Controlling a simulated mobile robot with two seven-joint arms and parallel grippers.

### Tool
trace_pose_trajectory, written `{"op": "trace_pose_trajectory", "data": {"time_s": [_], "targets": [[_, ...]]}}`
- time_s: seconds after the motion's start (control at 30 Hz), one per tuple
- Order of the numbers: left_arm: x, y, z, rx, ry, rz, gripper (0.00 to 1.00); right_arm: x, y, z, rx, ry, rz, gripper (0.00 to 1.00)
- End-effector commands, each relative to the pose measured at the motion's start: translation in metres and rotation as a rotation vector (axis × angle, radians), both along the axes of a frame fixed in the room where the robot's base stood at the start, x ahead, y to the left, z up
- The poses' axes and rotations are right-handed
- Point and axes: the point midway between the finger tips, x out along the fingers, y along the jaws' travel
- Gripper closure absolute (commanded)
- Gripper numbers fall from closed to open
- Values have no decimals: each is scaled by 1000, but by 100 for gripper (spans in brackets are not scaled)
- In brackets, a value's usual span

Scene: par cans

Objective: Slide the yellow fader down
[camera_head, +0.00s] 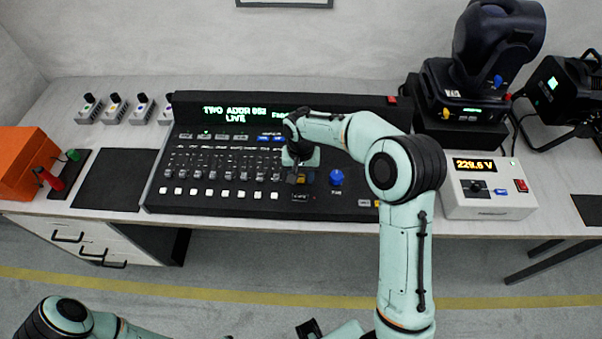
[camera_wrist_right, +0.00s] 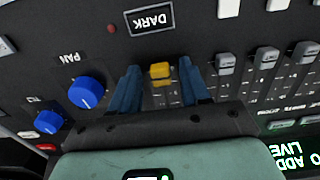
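In the right wrist view the yellow fader (camera_wrist_right: 161,70) is a small yellow cap on a dark slotted track. It sits between the two blue-grey fingers of my right gripper (camera_wrist_right: 159,76), with a narrow gap showing on each side. The fingers look open. The scene is turned over in this view, and the word DARK stands upside down beyond the cap. In the head view my right gripper (camera_head: 298,176) is low over the right part of the black lighting desk (camera_head: 360,208). It largely hides the yellow fader there. My left gripper cannot be made out; only part of the left arm shows.
A row of grey-capped faders (camera_head: 210,174) with white buttons runs left of the gripper. A large blue PAN knob (camera_head: 336,177) stands close on its right. A white voltage box (camera_head: 487,190) and a black moving-head light (camera_head: 495,45) are farther right.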

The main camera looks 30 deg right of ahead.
Motion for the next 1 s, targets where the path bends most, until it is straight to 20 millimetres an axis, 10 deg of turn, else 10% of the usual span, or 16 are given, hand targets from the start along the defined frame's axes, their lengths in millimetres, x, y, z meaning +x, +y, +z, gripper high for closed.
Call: {"op": "trace_pose_trajectory", "data": {"time_s": [0.43,1.0], "targets": [[0,0,1,0,0,0,57,2,-1,13,-2,-7,1,51],[9,0,15,0,-10,0,57,1,0,125,-1,-7,1,51]]}}
